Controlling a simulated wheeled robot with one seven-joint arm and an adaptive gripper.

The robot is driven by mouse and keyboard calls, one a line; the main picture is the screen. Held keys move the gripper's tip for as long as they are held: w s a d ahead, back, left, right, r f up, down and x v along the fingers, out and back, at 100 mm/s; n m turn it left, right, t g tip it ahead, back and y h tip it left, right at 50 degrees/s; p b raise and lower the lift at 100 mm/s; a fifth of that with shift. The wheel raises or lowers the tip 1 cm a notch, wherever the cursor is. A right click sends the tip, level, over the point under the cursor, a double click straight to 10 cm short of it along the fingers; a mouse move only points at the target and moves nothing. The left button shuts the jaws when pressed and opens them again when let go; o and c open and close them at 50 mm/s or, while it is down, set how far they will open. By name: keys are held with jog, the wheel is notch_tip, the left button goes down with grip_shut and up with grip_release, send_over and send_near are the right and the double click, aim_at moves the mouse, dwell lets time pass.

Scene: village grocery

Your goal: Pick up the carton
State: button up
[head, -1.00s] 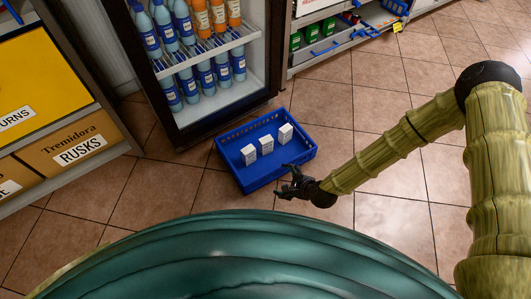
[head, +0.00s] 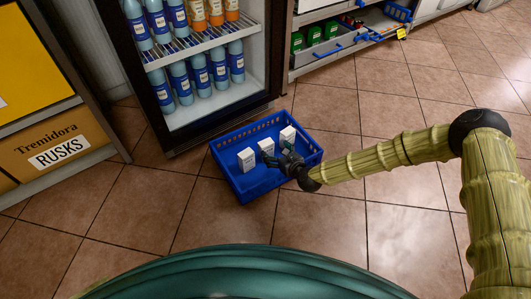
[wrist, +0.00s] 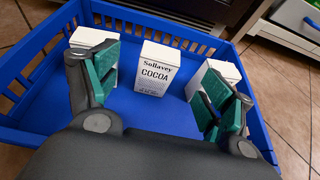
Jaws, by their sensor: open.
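Several white cartons stand upright in a blue crate (head: 259,187) on the floor. In the wrist view the middle carton (wrist: 154,68), labelled "Sollavey COCOA", stands between and beyond my open fingers. In the head view its top (head: 266,145) shows just past my gripper (head: 284,158), which partly hides it. The left carton (head: 246,159) and the right carton (head: 288,134) stand to either side; they also show in the wrist view, left (wrist: 90,37) and right (wrist: 222,71), partly behind my fingers. My gripper (wrist: 160,90) is open and empty, over the crate, and appears apart from the middle carton.
The crate's slotted far wall (wrist: 165,25) rises behind the cartons. A fridge with bottles (head: 200,75) stands just behind the crate. A shelf unit with a "RUSKS" box (head: 62,150) is at the left. The tiled floor (head: 410,215) at the right is clear.

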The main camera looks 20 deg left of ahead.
aim_at(268, 144)
jog(key=b+x, duration=0.1)
jog(key=x, duration=0.3)
jog(key=shift+f, duration=0.1)
jog(key=shift+w+a+f+b, duration=0.3)
jog(key=shift+w+a+b, duration=0.15)
jog(key=shift+b, duration=0.35)
jog(key=shift+b+x, duration=1.2)
jog(key=shift+x, duration=0.7)
jog(key=shift+w+r, duration=0.1)
jog(key=shift+w, duration=0.05)
jog(key=shift+r, duration=0.1)
jog(key=c, duration=1.4)
